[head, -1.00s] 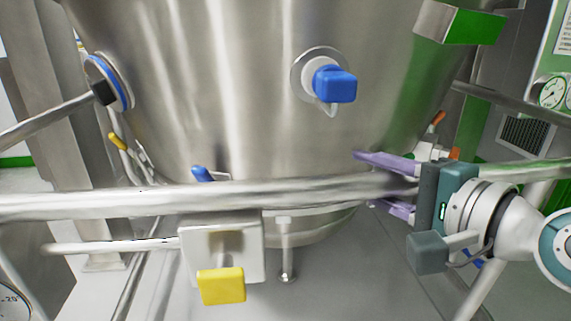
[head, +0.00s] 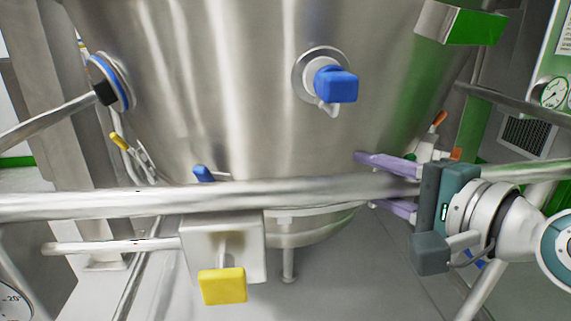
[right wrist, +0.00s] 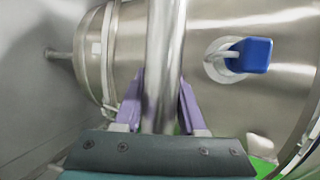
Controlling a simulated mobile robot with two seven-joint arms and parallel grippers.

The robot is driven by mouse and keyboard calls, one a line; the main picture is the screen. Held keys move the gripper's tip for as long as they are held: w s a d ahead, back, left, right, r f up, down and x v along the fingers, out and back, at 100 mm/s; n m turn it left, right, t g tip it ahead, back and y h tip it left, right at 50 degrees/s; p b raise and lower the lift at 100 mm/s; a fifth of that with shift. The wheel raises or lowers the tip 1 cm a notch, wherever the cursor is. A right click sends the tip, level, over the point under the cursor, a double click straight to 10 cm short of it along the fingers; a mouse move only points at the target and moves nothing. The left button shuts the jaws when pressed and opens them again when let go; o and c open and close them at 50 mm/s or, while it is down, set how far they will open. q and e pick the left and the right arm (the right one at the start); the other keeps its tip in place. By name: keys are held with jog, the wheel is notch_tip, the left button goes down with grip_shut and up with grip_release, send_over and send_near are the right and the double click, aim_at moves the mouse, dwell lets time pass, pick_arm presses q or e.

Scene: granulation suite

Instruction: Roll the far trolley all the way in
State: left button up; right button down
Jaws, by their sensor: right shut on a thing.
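The trolley carries a large steel vessel (head: 240,110) that fills the middle of the head view. A horizontal steel rail (head: 300,191) of the trolley runs across in front of the vessel. My right gripper (head: 385,185), with purple fingers, is at the right part of this rail and is shut on it. In the right wrist view the rail (right wrist: 163,70) passes between the two purple fingers (right wrist: 162,105). The trolley's wheels and any docking place are out of view. My left gripper is not in view.
A blue-handled valve (head: 335,84) sticks out of the vessel. At the right stands a panel with a gauge (head: 553,92). Grey floor (head: 350,285) shows below the vessel.

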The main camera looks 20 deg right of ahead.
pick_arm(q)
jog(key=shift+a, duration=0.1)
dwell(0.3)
pick_arm(e)
jog(key=shift+w+d+f, duration=0.2)
jog(key=shift+w+f, duration=0.05)
jog(key=shift+w, duration=0.4)
jog(key=shift+w+d+r, duration=0.1)
jog(key=shift+w+d, duration=0.05)
jog(key=shift+w, duration=0.35)
jog(key=c, duration=0.9)
grip_release()
jog(key=o, duration=0.4)
jog(key=shift+w+r, duration=0.15)
jog(key=shift+w, duration=0.1)
jog(key=shift+s, duration=0.1)
